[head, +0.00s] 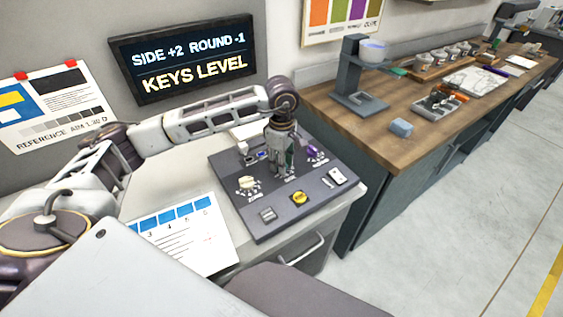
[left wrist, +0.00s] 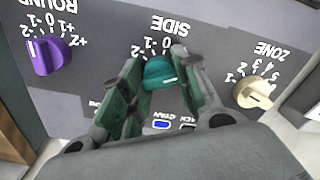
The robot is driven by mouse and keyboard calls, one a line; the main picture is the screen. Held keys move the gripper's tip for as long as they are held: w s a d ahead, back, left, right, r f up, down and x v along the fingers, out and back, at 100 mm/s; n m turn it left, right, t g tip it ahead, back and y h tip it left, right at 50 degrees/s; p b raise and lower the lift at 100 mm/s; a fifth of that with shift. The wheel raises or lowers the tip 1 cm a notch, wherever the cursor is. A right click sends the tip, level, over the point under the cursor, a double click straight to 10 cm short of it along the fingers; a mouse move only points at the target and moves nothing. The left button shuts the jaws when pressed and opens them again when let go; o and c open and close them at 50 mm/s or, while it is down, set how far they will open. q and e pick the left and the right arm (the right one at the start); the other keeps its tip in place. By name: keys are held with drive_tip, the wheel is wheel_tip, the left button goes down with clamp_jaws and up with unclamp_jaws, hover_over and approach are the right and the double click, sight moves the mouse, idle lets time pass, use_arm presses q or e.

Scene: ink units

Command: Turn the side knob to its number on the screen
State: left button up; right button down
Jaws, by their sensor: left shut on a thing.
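The screen (head: 188,57) on the wall reads "SIDE +2 ROUND -1" and "KEYS LEVEL". The control panel (head: 226,170) lies on the bench below it. My left gripper (head: 283,168) comes down over the panel's middle and hides the side knob in the head view. In the left wrist view the teal side knob (left wrist: 160,72) sits under the label SIDE, between the green-padded fingers of my left gripper (left wrist: 158,88), which is shut on it. My right gripper is not in view.
The purple round knob (left wrist: 48,55) and cream zone knob (left wrist: 254,93) flank the side knob. A yellow button (head: 299,198) and a white switch (head: 338,176) are on the panel's near part. A printed sheet (head: 185,240) lies left of the panel. A wooden workbench (head: 405,150) stands right.

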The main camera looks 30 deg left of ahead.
use_arm(q)
drive_tip(key=shift+w+r, duration=0.1)
drive_tip(key=o, duration=1)
drive_tip(key=shift+r, duration=5.95)
drive_tip(key=shift+f, duration=0.1)
